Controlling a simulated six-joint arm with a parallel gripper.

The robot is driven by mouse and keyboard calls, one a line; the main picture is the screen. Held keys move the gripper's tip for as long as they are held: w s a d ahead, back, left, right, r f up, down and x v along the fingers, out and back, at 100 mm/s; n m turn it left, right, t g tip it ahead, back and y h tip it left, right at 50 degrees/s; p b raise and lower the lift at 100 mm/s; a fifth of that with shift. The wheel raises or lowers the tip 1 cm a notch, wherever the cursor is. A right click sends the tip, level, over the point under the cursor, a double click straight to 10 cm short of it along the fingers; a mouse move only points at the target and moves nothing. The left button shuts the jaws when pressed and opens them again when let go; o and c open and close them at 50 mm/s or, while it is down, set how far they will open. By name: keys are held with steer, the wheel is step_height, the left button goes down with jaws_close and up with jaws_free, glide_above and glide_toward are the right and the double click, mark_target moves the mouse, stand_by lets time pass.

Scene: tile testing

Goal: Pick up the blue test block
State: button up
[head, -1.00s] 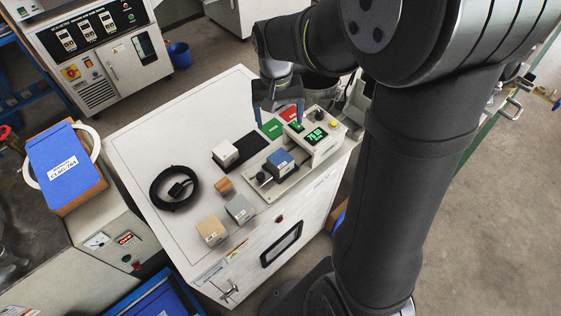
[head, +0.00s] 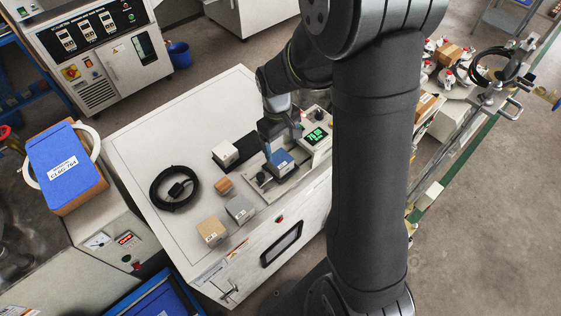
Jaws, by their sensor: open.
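The blue test block (head: 281,165) sits on the bed of the small testing device (head: 316,138), with a white label on its front face. My gripper (head: 280,150) points down right at the block, its open fingers at the block's upper part. The fingers and arm cover the block's top and back, so I cannot tell whether they touch it.
On the white cabinet top (head: 150,130) stand a white block (head: 225,154) on a black pad, a small wooden block (head: 224,186), a grey block (head: 240,209) and a tan block (head: 212,232). A coiled black cable (head: 174,188) lies at the left, with clear surface behind it.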

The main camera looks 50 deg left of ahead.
mark_target(280, 158)
step_height(280, 158, down, 2)
steer(key=shift+d+f, duration=0.15)
steer(key=shift+f, duration=0.1)
steer(key=shift+s+f, duration=0.15)
steer(key=shift+f, duration=1.1)
steer(key=shift+s+f, duration=0.1)
steer(key=shift+f, duration=1.15)
steer(key=c, duration=1.4)
steer(key=shift+c, duration=0.2)
steer(key=shift+r, duration=0.1)
